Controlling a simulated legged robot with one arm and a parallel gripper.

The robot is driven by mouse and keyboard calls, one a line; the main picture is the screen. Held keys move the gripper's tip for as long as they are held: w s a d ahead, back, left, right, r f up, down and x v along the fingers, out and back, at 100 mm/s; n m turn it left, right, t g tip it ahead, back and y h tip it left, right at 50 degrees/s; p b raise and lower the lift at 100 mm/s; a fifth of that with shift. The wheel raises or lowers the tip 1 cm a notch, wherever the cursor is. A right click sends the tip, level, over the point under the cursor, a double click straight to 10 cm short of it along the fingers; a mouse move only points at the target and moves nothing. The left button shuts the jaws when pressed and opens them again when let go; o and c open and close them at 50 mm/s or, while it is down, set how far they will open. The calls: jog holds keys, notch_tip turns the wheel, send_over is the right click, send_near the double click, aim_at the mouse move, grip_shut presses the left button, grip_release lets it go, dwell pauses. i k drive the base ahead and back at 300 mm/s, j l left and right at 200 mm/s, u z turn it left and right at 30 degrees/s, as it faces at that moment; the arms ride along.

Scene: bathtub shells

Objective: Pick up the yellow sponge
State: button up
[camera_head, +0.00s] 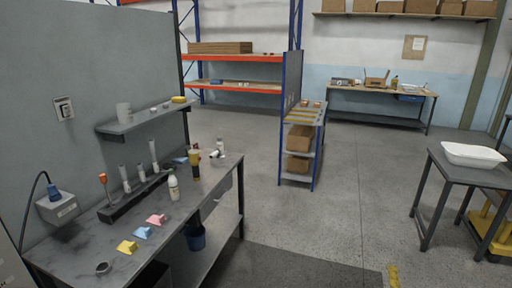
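A yellow block (127,247) lies near the front of the grey workbench (85,248) at the lower left, in a row with a blue and a pink piece. A second yellow, flat, sponge-like piece (179,99) lies at the right end of the small wall shelf (140,120) above the bench. Both are small in the picture, and I cannot tell for certain which is the sponge. My gripper is not in view.
A white bottle (173,186), a brown bottle (195,165), a dark ring (103,268) and a tool rack (130,198) stand on the bench. A white tub shell (473,154) rests on a dark table at right. The middle floor is open.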

aim_at(178, 100)
jog(key=i+l, duration=0.1)
jog(key=i, duration=1.75)
jog(key=i+u, duration=0.15)
jog(key=i, duration=0.35)
jog(key=i+u, duration=0.15)
jog(key=i, duration=0.4)
jog(key=i+l+u, duration=0.2)
jog(key=i, duration=0.3)
jog(key=i+j+u, duration=0.15)
jog(key=u, duration=0.25)
jog(key=i+u, duration=0.65)
jog(key=u, duration=0.15)
jog(key=i+l+u, duration=0.15)
jog(key=u, duration=0.25)
jog(key=i, duration=0.1)
